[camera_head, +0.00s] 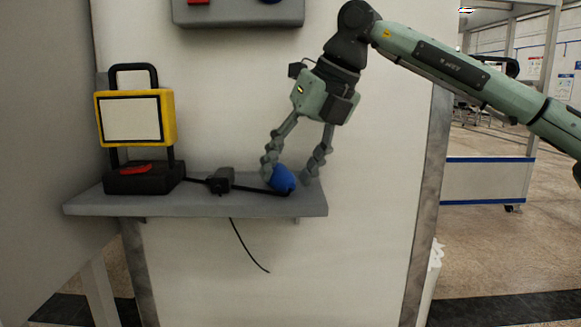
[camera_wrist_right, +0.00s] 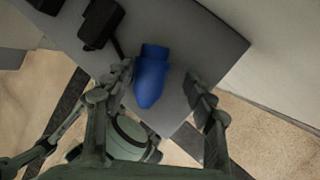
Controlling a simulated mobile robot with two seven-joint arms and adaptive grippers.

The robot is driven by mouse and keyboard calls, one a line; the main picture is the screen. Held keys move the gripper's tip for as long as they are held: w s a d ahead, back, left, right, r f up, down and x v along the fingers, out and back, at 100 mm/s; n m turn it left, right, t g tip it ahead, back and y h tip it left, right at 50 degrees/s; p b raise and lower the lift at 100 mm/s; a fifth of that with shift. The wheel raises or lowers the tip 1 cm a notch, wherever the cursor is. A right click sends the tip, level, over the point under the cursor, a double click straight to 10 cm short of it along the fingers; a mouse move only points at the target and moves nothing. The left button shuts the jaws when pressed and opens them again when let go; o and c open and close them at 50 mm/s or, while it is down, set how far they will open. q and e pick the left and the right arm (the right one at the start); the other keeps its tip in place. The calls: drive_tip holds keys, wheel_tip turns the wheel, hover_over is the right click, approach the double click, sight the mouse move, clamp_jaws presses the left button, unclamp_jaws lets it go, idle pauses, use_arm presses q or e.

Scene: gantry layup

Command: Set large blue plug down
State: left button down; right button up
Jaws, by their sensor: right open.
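The large blue plug (camera_head: 284,179) lies at the right end of the grey shelf (camera_head: 200,204). My right gripper (camera_head: 293,175) reaches down over it with its fingers spread, one on each side. In the right wrist view the blue plug (camera_wrist_right: 151,78) lies between the open fingers, close to the left finger, with a clear gap to the right finger. I cannot tell whether the left finger touches it. My left gripper is not in view.
A yellow-framed lamp or panel (camera_head: 133,118) on a dark base stands at the shelf's left. A small black block (camera_head: 222,180) with a cable sits between it and the plug. A cable hangs below the shelf. A grey box (camera_head: 238,12) is on the wall above.

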drive_tip(key=shift+v, duration=1)
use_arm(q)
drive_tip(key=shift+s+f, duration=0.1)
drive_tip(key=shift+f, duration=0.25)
use_arm(e)
drive_tip(key=v, duration=1)
drive_tip(key=shift+r, duration=0.15)
